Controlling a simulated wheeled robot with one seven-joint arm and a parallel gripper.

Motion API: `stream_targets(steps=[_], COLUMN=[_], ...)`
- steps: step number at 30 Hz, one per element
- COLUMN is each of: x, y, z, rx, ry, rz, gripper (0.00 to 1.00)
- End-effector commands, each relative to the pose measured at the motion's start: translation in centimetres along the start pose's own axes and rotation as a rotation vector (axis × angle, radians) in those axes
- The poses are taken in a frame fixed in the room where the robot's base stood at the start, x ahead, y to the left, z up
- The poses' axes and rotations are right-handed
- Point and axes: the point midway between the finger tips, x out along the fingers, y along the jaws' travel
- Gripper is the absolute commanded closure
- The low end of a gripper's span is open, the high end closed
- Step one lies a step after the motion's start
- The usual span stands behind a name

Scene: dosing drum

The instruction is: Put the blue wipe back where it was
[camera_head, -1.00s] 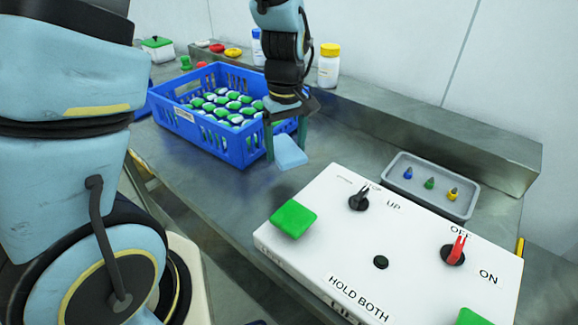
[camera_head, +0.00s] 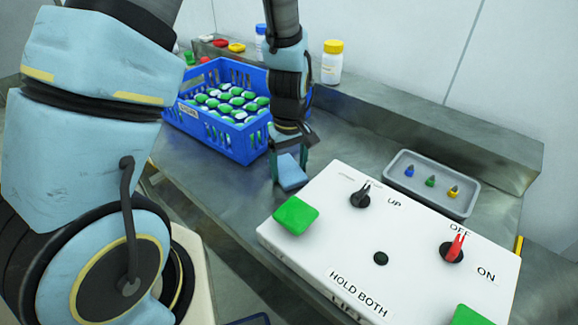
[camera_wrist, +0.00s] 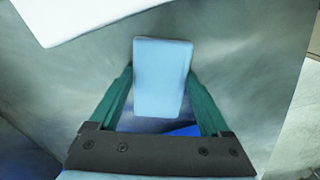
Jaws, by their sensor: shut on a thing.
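The blue wipe (camera_head: 291,172) is a small light-blue block-like pad between the fingers of my gripper (camera_head: 289,164), in front of the blue crate's right corner. The wrist view shows the wipe (camera_wrist: 163,77) upright in the picture between the two green fingers of my gripper (camera_wrist: 160,90), which are shut on its sides. The wipe is close to the steel bench top; I cannot tell whether it touches it.
A blue crate (camera_head: 216,140) of green-and-white capped items stands left of my gripper. A white control box (camera_head: 330,245) with a green button (camera_head: 295,215) lies just right and nearer. A grey tray (camera_head: 430,201) with small coloured pieces and a yellow-capped bottle (camera_head: 332,65) are further back.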

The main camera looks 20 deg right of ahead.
Motion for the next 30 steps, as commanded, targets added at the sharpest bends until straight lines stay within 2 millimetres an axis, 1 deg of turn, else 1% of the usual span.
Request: stream_targets(steps=[1, 5, 6, 12, 17, 20, 22, 30], x=[0.1, 0.1, 0.1, 0.0, -0.7, -1.8, -3.0, -8.3], y=[0.0, 0.0, 0.0, 0.0, 0.0, 0.1, 0.1, 0.1], z=[0.0, 0.0, 0.0, 0.0, 0.0, -0.1, 0.0, -0.1], rx=[0.000, 0.000, 0.000, 0.000, 0.001, 0.001, 0.002, 0.001], ry=[0.000, 0.000, 0.000, 0.000, 0.001, 0.003, 0.003, 0.004], rz=[0.000, 0.000, -0.001, -0.001, 0.001, 0.002, 0.004, 0.006], gripper=[0.16, 0.01, 0.00, 0.00, 0.00, 0.00, 0.00, 0.00])
